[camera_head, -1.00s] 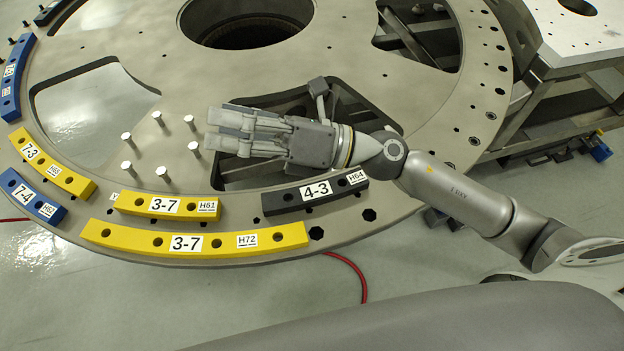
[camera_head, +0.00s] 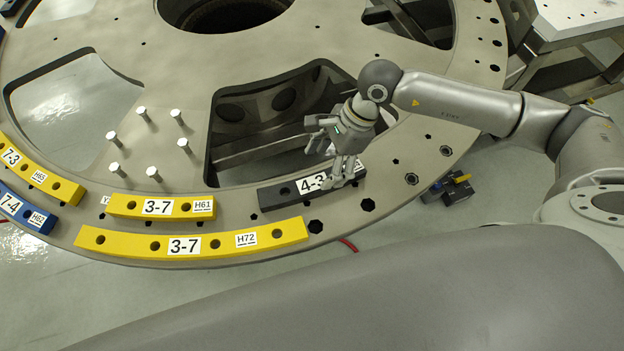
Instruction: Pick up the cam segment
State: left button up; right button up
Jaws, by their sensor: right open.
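Several curved cam segments lie on the grey turret plate (camera_head: 200,80). A black segment labelled 4-3 (camera_head: 280,193) lies near the plate's front edge. My right gripper (camera_head: 340,181) points down over its right part, with open fingers at or around the bar. The fingers hide its right label, and I cannot tell whether they touch it. To its left are a short yellow 3-7 segment (camera_head: 122,206) and a longer yellow 3-7 segment (camera_head: 110,240). A yellow 7-3 segment (camera_head: 63,190) and a blue 7-4 segment (camera_head: 33,221) lie at the far left. My left gripper is not in view.
Several upright pins (camera_head: 152,173) stand on the plate behind the short yellow segment. Large cutouts open behind the black segment. A metal-framed table (camera_head: 575,25) stands at the back right. A red cable (camera_head: 349,245) lies on the floor near the plate's front edge.

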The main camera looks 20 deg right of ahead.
aim_at(313, 182)
jog(key=shift+a+f, duration=0.3)
jog(key=shift+f, duration=0.25)
jog(key=shift+s+a+f+p, duration=0.15)
jog(key=shift+f+p, duration=0.1)
jog(key=shift+p, duration=0.25)
jog(key=p+x, duration=0.1)
jog(key=x, duration=0.2)
jog(key=shift+s+a+f+p, duration=0.15)
jog(key=shift+a+p, duration=0.05)
jog(key=shift+p, duration=0.2)
jog(key=shift+a+f, duration=0.2)
jog(key=shift+f, duration=0.35)
jog(key=shift+r, duration=0.1)
jog(key=c, duration=1.4)
